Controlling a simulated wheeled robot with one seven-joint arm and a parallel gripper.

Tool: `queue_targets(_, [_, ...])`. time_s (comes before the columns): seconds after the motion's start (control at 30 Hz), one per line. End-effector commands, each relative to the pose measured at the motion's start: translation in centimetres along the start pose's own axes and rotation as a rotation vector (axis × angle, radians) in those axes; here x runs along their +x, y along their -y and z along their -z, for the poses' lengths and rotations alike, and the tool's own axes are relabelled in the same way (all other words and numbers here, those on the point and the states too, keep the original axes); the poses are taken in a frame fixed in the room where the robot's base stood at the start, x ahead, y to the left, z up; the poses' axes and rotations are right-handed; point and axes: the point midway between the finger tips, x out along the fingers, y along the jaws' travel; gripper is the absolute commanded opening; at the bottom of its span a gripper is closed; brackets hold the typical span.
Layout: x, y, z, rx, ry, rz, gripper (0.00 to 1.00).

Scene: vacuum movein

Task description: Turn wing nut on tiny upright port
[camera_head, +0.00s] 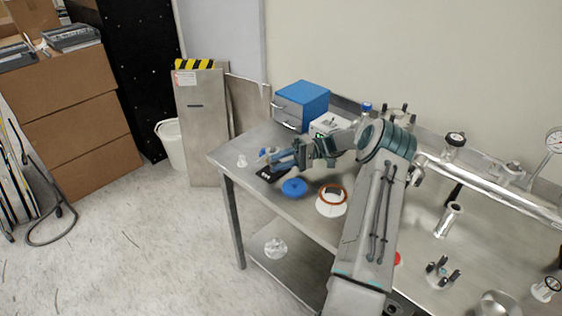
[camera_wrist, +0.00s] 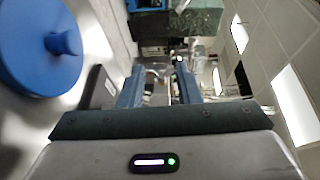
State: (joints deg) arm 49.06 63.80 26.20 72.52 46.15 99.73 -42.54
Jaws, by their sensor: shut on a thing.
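My gripper (camera_head: 270,157) reaches over the left end of the steel table, its blue fingers low above the top. In the wrist view, the two fingers (camera_wrist: 158,80) are shut on a small metallic part (camera_wrist: 157,74), apparently the wing nut on the tiny upright port. The part is small and partly hidden by the fingers, so its wings and angle cannot be made out. In the head view my fingers largely cover the port.
A blue knobbed lid (camera_head: 294,188) lies close by; it also shows in the wrist view (camera_wrist: 30,45). A black item (camera_head: 268,175) lies under my gripper. A small white fitting (camera_head: 242,161) stands left. A blue box (camera_head: 301,103) stands behind. An orange ring (camera_head: 333,187) lies right.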

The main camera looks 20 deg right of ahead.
Motion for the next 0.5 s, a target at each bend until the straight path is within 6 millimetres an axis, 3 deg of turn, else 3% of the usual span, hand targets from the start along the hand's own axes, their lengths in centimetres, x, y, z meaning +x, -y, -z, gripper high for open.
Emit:
queue_targets(0.1, [0.09,0.07,0.07,-0.002,0.000,0.001,0.08])
queue_targets(0.13, [0.10,0.07,0.07,-0.002,0.000,0.001,0.36])
queue_targets(0.2, [0.09,0.06,0.06,-0.002,0.000,0.000,0.53])
queue_targets(0.5, [-0.05,0.09,0.00,-0.003,-0.001,-0.006,0.53])
